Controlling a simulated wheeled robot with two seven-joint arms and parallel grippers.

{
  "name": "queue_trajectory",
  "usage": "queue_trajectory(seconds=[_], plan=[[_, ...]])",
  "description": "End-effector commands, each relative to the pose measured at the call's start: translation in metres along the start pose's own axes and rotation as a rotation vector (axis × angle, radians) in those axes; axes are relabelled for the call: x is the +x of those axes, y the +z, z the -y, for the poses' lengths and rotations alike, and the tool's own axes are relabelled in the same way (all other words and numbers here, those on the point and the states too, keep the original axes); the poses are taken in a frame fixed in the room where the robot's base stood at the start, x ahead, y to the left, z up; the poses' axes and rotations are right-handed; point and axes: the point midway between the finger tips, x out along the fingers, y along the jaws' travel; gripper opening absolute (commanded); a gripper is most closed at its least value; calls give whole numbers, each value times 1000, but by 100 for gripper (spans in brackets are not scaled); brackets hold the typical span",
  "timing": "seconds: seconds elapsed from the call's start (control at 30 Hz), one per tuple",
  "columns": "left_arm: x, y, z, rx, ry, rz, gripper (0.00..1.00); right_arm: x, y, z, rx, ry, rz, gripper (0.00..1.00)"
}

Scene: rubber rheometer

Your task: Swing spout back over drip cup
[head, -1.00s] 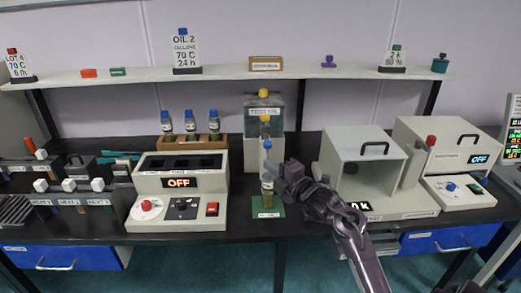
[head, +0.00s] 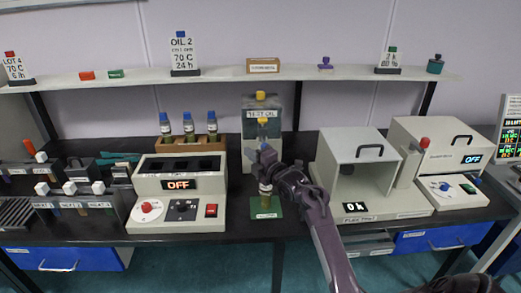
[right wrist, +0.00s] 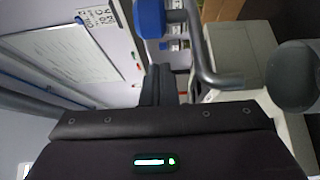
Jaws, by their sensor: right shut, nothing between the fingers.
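The test oil dispenser (head: 262,122) stands at the middle of the bench, with a yellow cap on top. Its grey bent spout (right wrist: 205,50) shows in the right wrist view, with a blue knob (right wrist: 149,18) at upper left. My right gripper (head: 264,163) is shut and empty in front of the dispenser. In the right wrist view its dark fingers (right wrist: 159,84) are beside the spout; contact cannot be told. A bottle (head: 265,189) stands on a green mat (head: 265,207) below the gripper, partly hidden. I cannot make out the drip cup. My left gripper is out of view.
A heating block (head: 179,193) reading OFF stands left of the mat, with a wooden rack of blue-capped bottles (head: 190,143) behind it. A white chamber unit (head: 345,160) stands to the right. A shelf (head: 220,75) runs above the bench.

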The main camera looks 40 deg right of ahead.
Motion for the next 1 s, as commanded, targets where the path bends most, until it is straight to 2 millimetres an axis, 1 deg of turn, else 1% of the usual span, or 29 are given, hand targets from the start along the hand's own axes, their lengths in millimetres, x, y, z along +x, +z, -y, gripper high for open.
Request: queue_trajectory(seconds=[0.03,0.2,0.33,0.67,0.77,1.0], plan=[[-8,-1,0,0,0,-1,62,-4,10,-3,0,-3,6,0],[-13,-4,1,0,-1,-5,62,-10,25,-1,-1,-2,4,0],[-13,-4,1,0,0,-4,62,-12,29,0,-1,-2,4,0],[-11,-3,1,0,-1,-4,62,-12,30,1,-3,-1,1,0],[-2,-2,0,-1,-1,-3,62,-14,34,3,-8,4,-20,0],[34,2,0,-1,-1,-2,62,-23,49,8,-13,3,-144,0]])
